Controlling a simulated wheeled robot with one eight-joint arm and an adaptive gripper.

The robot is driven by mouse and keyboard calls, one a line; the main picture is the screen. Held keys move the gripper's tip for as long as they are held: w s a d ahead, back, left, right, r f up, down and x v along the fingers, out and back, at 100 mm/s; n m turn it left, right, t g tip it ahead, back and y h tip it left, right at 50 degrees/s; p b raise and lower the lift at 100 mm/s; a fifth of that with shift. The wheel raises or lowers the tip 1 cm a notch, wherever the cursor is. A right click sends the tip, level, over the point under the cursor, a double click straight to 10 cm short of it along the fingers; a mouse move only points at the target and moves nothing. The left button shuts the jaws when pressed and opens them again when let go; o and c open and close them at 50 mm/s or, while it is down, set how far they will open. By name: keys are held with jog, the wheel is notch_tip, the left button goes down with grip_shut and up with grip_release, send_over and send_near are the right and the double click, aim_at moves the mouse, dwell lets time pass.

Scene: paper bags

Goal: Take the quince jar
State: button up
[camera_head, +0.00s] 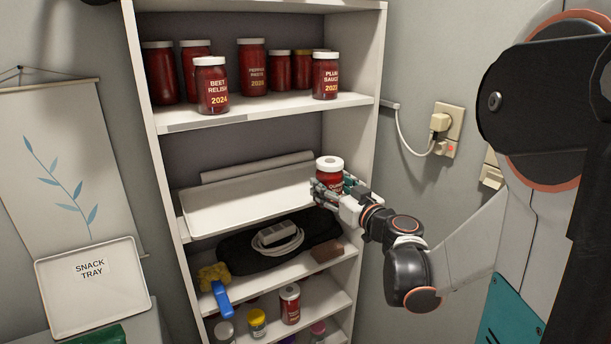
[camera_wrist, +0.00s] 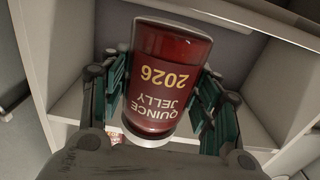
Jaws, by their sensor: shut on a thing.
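The quince jar (camera_head: 329,176) is a red jar with a white lid, held at the right side of the middle shelf. In the wrist view the quince jar (camera_wrist: 165,80) shows upside down, with a label reading "QUINCE JELLY 2026". My gripper (camera_head: 331,193) is shut on the jar, with its teal finger pads on both sides of it. The gripper (camera_wrist: 160,100) also shows in the wrist view, its fingers against the jar's sides. From these views I cannot tell whether the jar's base touches the shelf.
The upper shelf (camera_head: 260,109) bears several red jars, among them beet relish (camera_head: 211,86) and plum sauce (camera_head: 325,76). A white tray (camera_head: 245,200) lies left of the held jar. The right shelf upright (camera_head: 368,100) stands close to my gripper.

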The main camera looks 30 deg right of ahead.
aim_at(337, 190)
jog(key=shift+s, duration=2)
